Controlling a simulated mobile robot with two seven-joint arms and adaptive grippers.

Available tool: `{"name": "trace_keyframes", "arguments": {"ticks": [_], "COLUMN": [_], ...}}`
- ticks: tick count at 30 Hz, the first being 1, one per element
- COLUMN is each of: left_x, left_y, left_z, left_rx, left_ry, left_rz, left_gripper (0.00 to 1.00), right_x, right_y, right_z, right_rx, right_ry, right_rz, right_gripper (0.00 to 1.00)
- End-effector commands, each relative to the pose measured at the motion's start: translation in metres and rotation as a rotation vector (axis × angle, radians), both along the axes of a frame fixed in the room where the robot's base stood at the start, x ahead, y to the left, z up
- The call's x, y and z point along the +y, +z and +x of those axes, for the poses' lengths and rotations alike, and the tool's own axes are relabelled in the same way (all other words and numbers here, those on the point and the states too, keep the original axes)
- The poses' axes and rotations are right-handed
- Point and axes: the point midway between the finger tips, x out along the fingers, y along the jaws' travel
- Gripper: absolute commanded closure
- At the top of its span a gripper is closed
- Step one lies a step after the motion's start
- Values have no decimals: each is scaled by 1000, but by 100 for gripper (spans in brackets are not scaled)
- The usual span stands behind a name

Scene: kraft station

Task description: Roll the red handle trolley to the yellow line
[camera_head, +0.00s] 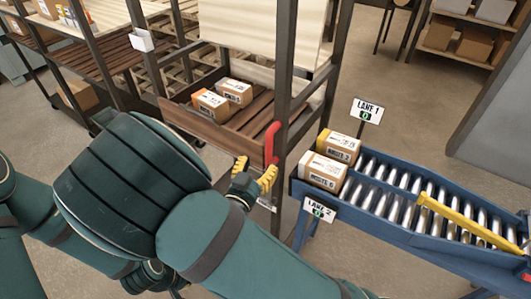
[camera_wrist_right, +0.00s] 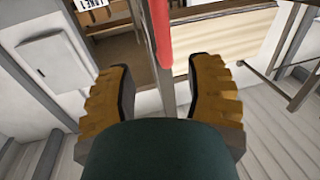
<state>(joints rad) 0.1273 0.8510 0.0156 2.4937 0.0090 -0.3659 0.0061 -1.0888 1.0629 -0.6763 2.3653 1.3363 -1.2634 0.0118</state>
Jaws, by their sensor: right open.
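The red handle (camera_head: 272,143) is a short upright bar on a dark post of the trolley (camera_head: 284,85), which has a wooden shelf carrying cartons. My right gripper (camera_head: 255,173) has yellow fingers and is just below and left of the handle in the head view. In the right wrist view the gripper (camera_wrist_right: 160,72) is open, with the red handle (camera_wrist_right: 161,32) ahead, lined up with the gap between its fingers. Nothing is gripped. The trolley's wheels are hidden, and I see no yellow line on the floor. My left gripper is not visible.
A blue roller conveyor (camera_head: 372,232) stands close on the right, with two cartons at its near end, a yellow bar (camera_head: 465,222) across it and lane signs (camera_head: 367,111). Racks stand at the left and back. Floor is clear behind the conveyor.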

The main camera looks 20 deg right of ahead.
Motion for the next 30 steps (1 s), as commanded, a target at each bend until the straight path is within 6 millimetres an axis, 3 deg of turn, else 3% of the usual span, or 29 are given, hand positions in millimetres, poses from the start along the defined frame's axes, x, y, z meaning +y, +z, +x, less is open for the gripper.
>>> {"name": "trace_keyframes", "arguments": {"ticks": [9, 25, 28, 30], "left_x": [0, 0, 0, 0], "left_y": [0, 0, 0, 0], "left_z": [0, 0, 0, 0], "left_rx": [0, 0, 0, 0], "left_ry": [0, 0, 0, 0], "left_rz": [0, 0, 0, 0], "left_gripper": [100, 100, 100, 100], "right_x": [20, 19, 16, 11], "right_y": [0, -1, -13, -31], "right_z": [-23, -23, -21, -17], "right_rx": [0, 5, 49, 118], "right_ry": [-1, -1, 9, 28], "right_rz": [0, 2, 20, 49], "right_gripper": [48, 48, 48, 48]}}
